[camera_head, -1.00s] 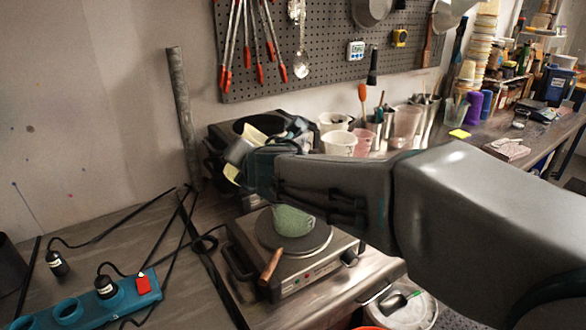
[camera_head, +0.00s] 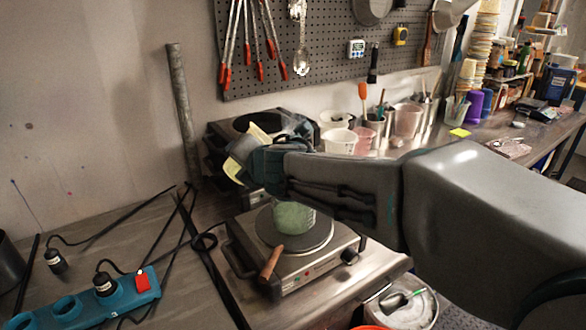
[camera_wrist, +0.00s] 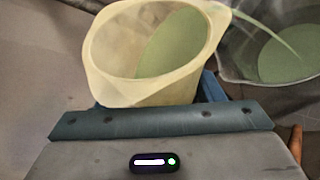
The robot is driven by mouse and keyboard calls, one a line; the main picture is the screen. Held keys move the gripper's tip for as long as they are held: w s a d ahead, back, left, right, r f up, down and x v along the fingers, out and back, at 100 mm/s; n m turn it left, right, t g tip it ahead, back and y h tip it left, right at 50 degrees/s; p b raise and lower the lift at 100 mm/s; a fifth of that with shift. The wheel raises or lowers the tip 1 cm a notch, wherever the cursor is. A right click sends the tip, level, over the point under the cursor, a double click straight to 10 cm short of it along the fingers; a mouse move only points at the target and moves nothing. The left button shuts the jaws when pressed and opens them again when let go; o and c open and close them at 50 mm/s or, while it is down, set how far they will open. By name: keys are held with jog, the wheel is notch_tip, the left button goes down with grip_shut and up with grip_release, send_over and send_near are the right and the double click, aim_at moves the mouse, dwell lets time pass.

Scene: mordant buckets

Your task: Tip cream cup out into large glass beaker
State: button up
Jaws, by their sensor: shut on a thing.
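The cream cup (camera_head: 240,168) is in my gripper (camera_head: 256,163), tilted above and a little left of the large glass beaker (camera_head: 294,218). In the wrist view, the cream cup (camera_wrist: 112,62) holds green liquid, and a thin green stream runs from its spout at the right. The stream reaches into the glass beaker (camera_wrist: 240,66), which has green liquid in its bottom. The beaker stands upright on a hot plate. My fingers are mostly hidden behind the cup in the wrist view, and the arm covers part of the head view.
A second hot plate (camera_head: 215,140) stands behind. White and pink tubs (camera_head: 340,142) stand along the wall.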

jog(key=shift+f+m+y+b, duration=0.4)
jog(key=shift+m+y+b, duration=0.5)
jog(key=shift+m+b, duration=0.3)
dwell(2.2)
jog(key=shift+d+r+m+y, duration=0.15)
jog(key=shift+r+m+y, duration=0.35)
jog(key=shift+r, duration=0.05)
dwell(1.3)
jog(key=shift+w+d+r+m+y, duration=0.2)
jog(key=shift+d+r+m, duration=0.1)
jog(key=shift+d, duration=0.15)
jog(key=shift+w+d+r+m+y, duration=0.1)
jog(key=shift+w+d+r+m, duration=0.05)
jog(key=shift+d+m, duration=0.2)
dwell(0.9)
jog(key=shift+w+d+r+m, duration=0.1)
jog(key=shift+d+r+m, duration=0.15)
jog(key=shift+m, duration=0.2)
dwell(0.5)
jog(key=shift+a, duration=0.1)
